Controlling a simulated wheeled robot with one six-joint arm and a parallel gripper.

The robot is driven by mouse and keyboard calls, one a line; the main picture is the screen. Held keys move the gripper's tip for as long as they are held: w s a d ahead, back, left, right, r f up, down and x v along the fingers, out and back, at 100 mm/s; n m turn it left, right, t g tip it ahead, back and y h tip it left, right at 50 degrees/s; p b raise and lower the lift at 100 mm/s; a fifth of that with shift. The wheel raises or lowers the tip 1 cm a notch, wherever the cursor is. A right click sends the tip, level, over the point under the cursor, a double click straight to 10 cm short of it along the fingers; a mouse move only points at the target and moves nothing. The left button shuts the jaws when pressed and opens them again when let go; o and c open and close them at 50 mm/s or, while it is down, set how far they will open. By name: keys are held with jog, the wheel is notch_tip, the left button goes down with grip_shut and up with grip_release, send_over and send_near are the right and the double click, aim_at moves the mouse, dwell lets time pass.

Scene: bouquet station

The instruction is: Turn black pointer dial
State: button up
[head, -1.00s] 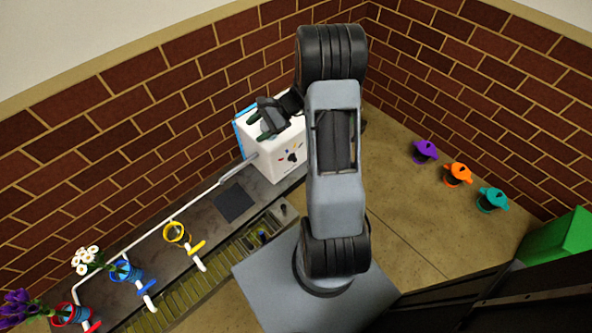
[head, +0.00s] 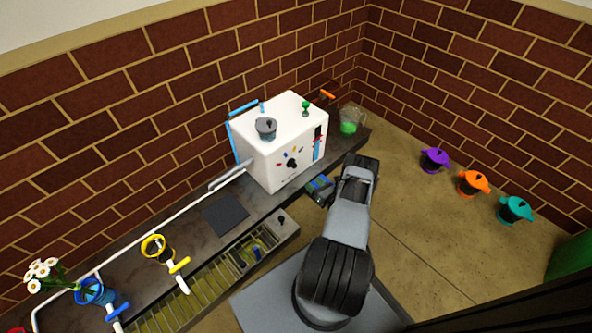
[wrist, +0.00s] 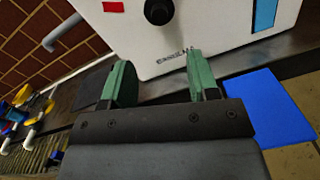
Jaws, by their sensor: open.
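The black pointer dial (head: 292,163) is on the front face of a white box-shaped machine (head: 268,171), with small coloured marks around it. In the wrist view the dial (wrist: 159,11) shows at the top, cut by the frame edge, with a red mark to its left. My gripper (wrist: 159,77) is open and empty, its two green fingers pointing toward the machine's lower front, below the dial and apart from it. In the head view my gripper (head: 320,188) is low in front of the machine, to the right of and below the dial.
The machine stands on a dark counter (head: 190,232). A green-filled jug (head: 349,121) is right of it, a dark pad (head: 226,214) left. A yellow-ringed holder (head: 157,248) and white flowers (head: 42,273) are further left. Purple, orange and teal pots (head: 515,210) stand at right.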

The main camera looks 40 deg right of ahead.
aim_at(295, 167)
jog(key=w+b, duration=0.1)
jog(key=w, duration=0.3)
jog(key=w+a+b, duration=0.1)
jog(key=w, duration=0.3)
jog(key=w+b, duration=0.1)
jog(key=w, duration=0.3)
jog(key=shift+w+a, duration=0.15)
jog(key=c, duration=0.9)
jog(key=shift+c, duration=0.2)
jog(key=shift+b, duration=0.35)
jog(key=n+b, duration=0.2)
jog(key=n, duration=0.2)
jog(key=shift+f, duration=0.1)
jog(key=shift+n+b, duration=0.65)
jog(key=shift+n, duration=1.45)
